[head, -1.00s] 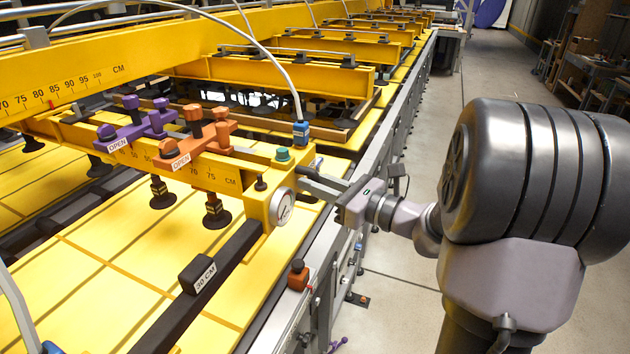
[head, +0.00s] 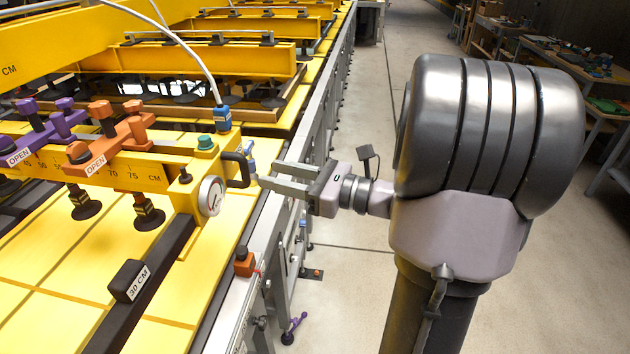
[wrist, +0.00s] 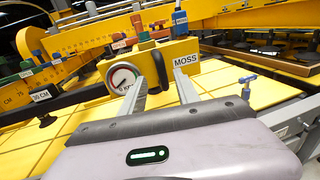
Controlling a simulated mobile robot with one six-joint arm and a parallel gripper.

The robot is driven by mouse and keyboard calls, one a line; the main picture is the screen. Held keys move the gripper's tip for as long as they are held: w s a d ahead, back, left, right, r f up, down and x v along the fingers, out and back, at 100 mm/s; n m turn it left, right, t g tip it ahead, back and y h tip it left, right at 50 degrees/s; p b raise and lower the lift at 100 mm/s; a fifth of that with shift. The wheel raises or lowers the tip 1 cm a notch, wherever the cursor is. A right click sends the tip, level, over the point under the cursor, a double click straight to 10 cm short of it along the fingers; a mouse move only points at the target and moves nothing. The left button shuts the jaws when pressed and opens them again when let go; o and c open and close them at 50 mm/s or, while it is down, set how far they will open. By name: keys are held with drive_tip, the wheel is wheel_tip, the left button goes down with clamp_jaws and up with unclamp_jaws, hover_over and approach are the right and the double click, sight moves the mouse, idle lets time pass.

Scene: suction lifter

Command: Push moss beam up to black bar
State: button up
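The moss beam (head: 140,172) is a yellow bar with a cm scale. Its near end carries a round gauge and a black U-shaped handle (head: 239,168); the wrist view shows a MOSS label (wrist: 186,61) on that end. My gripper (head: 268,174) is open, its two fingers pointing at the handle from the right. In the head view a small gap seems to separate fingertips and handle. In the wrist view the fingers (wrist: 156,88) stand apart; contact with the handle cannot be told. A long black bar (head: 160,268) with a 30 CM block (head: 128,281) runs forward below the beam end.
Purple (head: 42,133) and orange (head: 108,142) clamps marked OPEN sit on the beam, with suction cups below. A blue fitting with a white hose (head: 222,118) stands behind. The grey machine rail (head: 262,235) runs below my arm. The floor on the right is open.

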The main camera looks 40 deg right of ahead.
drive_tip(key=v, duration=0.9)
drive_tip(key=shift+s, duration=0.35)
drive_tip(key=shift+d, duration=0.1)
drive_tip(key=a+f+n+g+y+b, duration=0.3)
drive_tip(key=a+n+g, duration=0.35)
drive_tip(key=a, duration=0.55)
drive_tip(key=s+a+f+n+g+h+b, duration=0.2)
drive_tip(key=s+a+f+n+h+b, duration=0.1)
drive_tip(key=a+n, duration=0.4)
drive_tip(key=s+a+f+n+g+h+b, duration=0.1)
drive_tip(key=s+a+f+n+h+b, duration=0.2)
drive_tip(key=n, duration=0.9)
drive_tip(key=s+a+f+h, duration=0.1)
drive_tip(key=a+f+h, duration=0.2)
drive_tip(key=f, duration=0.1)
drive_tip(key=shift+s+a+f+n+g, duration=0.25)
drive_tip(key=shift+a+f+n+g, duration=0.1)
drive_tip(key=shift+a, duration=0.05)
